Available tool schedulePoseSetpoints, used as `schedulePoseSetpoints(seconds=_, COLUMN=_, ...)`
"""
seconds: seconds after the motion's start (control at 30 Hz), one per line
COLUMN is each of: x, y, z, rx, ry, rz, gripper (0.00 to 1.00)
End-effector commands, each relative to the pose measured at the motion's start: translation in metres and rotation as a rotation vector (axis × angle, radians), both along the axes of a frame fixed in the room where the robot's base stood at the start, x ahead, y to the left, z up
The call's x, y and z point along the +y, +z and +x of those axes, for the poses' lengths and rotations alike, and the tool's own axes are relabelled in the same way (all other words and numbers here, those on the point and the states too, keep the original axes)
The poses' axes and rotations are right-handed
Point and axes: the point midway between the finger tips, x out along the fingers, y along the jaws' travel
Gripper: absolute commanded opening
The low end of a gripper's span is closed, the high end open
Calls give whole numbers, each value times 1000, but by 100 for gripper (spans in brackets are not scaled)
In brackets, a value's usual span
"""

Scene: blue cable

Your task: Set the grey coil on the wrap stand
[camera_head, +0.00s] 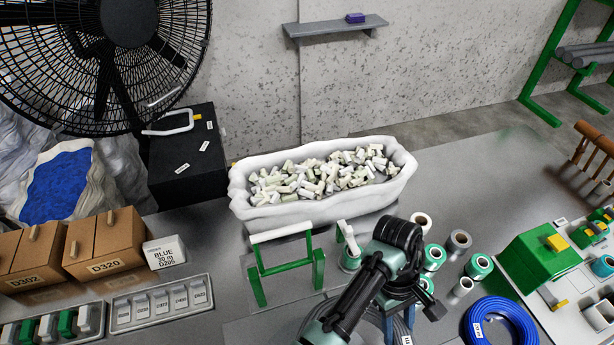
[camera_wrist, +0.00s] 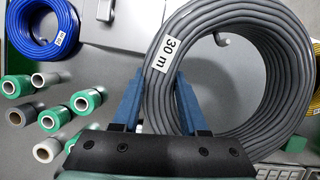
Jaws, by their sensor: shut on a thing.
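The grey coil (camera_wrist: 225,15) has a white "30 m" label and fills the upper right of the wrist view. My gripper (camera_wrist: 160,74) has its two blue fingers closed across one side of the coil's ring. A green frame with a pale top bar (camera_head: 281,235), seemingly the wrap stand, stands left of my arm. The coil is apart from that bar. I cannot tell the coil's height above the table.
A blue coil (camera_head: 500,322) lies at the lower right. Several green, white and grey rolls (camera_head: 460,240) stand right of my arm. A white tub (camera_head: 300,212) of pale pieces is behind the frame. Boxes (camera_head: 105,242) and label trays (camera_head: 162,303) fill the left.

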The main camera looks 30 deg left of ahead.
Motion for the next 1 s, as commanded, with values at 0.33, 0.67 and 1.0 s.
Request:
schedulePoseSetpoints(seconds=0.33, x=66, y=0, z=-6, rx=4, ry=886, rz=-1, gripper=0)
schedulePoseSetpoints(seconds=0.67, x=153, y=-23, z=-71, rx=4, ry=1624, rz=6, gripper=0)
schedulePoseSetpoints(seconds=1.0, x=185, y=-35, z=-106, rx=0, ry=1875, rz=2, gripper=0)
